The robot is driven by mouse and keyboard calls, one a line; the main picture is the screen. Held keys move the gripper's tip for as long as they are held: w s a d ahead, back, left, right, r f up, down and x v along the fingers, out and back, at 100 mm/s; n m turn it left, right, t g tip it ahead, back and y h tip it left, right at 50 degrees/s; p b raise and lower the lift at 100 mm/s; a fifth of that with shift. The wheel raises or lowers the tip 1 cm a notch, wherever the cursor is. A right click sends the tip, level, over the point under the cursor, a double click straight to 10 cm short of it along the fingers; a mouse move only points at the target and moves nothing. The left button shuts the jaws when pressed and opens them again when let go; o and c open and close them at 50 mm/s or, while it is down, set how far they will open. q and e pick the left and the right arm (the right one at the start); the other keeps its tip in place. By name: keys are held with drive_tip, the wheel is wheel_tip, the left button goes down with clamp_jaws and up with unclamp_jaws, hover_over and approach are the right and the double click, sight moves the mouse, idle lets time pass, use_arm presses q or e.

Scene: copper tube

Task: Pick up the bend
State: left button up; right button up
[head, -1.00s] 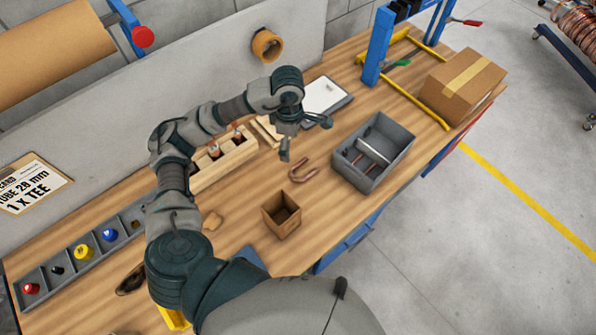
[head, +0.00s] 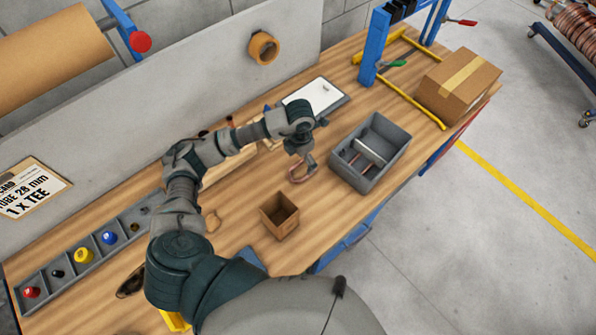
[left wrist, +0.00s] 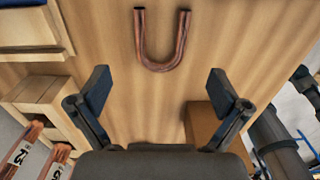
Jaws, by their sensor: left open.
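The bend is a U-shaped copper tube (left wrist: 162,62) lying on the wooden bench; in the left wrist view it is at the top middle, its curve toward my gripper. In the head view the bend (head: 300,175) shows partly, just under my left gripper (head: 304,166), which hides some of it. In the left wrist view my left gripper (left wrist: 160,92) is open and empty, its two fingers spread wide. The bend appears ahead of and between the fingertips, apart from them. My right gripper is not in view.
A grey bin (head: 343,175) with pieces inside stands right of the bend. A small open brown box (head: 279,216) stands nearer me. A wooden rack (head: 228,168) and a clipboard (head: 327,99) lie behind. A cardboard carton (head: 457,87) sits at the far right.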

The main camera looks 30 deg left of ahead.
sight(299, 173)
use_arm(q)
drive_tip(key=shift+d+f+p, duration=0.1)
drive_tip(key=shift+f+p, duration=0.5)
drive_tip(key=shift+f, duration=2.6)
drive_tip(key=c, duration=1.2)
